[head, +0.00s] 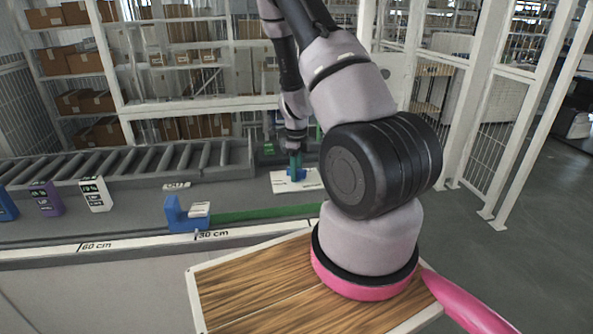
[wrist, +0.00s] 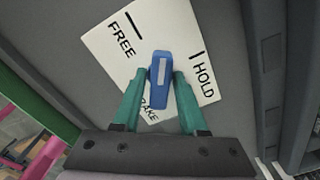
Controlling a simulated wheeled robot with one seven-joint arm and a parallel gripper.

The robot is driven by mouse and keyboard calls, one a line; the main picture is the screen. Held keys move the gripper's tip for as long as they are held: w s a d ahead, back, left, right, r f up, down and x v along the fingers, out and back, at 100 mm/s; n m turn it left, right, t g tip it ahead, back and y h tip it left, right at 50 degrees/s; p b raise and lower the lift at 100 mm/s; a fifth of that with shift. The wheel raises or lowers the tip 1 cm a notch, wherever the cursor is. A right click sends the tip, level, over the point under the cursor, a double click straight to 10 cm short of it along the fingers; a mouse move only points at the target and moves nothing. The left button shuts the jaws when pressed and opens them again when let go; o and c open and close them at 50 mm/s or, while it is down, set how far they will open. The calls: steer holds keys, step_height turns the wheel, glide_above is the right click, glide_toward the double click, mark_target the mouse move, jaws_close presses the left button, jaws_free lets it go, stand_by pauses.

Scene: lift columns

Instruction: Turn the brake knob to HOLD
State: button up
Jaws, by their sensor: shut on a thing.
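The blue brake knob (wrist: 159,88) has a pale stripe and stands on a white plate (wrist: 112,63) marked FREE, HOLD and a partly hidden BRAKE. In the wrist view its top end points up, between the FREE tick at upper left and the HOLD tick at right, at neither. My gripper (wrist: 160,82) has its two green fingers shut on the knob's sides. In the head view the knob (head: 297,174) shows small and blue under my gripper (head: 294,162), on the white plate (head: 285,187).
A roller conveyor (head: 150,164) runs at the left. A wooden board (head: 245,285) is in front.

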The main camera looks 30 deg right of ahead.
steer(key=m, duration=0.6)
steer(key=shift+m, duration=0.4)
steer(key=m, duration=0.4)
steer(key=shift+m, duration=0.4)
steer(key=o, duration=0.9)
steer(key=shift+c, duration=0.2)
steer(key=shift+r, duration=0.1)
